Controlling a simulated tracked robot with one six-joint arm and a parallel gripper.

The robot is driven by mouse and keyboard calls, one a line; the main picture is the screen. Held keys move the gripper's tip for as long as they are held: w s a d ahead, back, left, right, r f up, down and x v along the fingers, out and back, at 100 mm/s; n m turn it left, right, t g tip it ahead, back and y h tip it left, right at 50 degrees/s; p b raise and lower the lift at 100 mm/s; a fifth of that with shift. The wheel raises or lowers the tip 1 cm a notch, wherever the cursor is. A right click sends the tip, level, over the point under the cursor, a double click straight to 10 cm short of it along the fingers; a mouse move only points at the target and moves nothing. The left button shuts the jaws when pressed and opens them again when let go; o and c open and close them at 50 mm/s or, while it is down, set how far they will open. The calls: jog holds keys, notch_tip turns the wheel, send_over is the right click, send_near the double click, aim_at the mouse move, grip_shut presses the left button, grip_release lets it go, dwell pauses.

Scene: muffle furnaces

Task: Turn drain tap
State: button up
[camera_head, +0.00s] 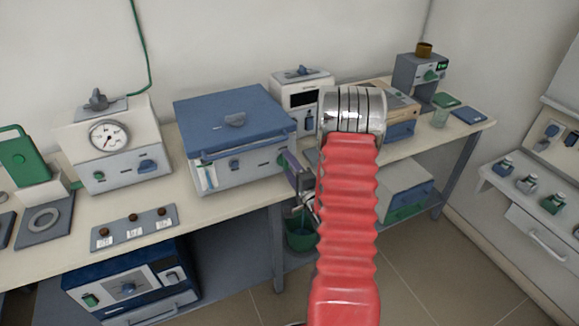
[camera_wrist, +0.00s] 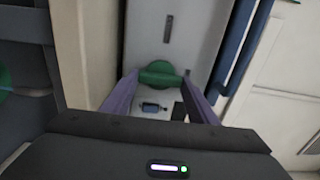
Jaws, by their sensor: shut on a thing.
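The green drain tap (camera_wrist: 160,73) shows in the wrist view on a pale grey panel, between my purple fingers. My gripper (camera_wrist: 160,84) is shut on the tap, with one fingertip at each side of its green handle. In the head view my gripper (camera_head: 294,168) reaches the right end of the front of a white and grey box (camera_head: 235,172) with a blue lid (camera_head: 228,115). The tap is mostly hidden there by my gripper and arm. A green bucket (camera_head: 300,238) stands below the bench edge, partly behind my arm.
A gauge unit (camera_head: 115,142) and a small three-knob panel (camera_head: 134,228) stand left on the bench. A blue unit (camera_head: 130,287) sits below. A white device (camera_head: 300,92) stands behind my arm. Another bench with several small items (camera_head: 527,184) is at right. Floor (camera_head: 415,270) shows between them.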

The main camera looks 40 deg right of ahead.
jog(key=shift+s+d+f+m, duration=0.15)
jog(key=shift+d+m, duration=0.05)
jog(key=shift+m, duration=0.1)
jog(key=o, duration=0.7)
jog(key=shift+c, duration=0.2)
jog(key=o, duration=0.4)
jog(key=shift+a, duration=0.1)
jog(key=v, duration=1.3)
jog(key=shift+s+a, duration=0.2)
jog(key=shift+s, duration=0.1)
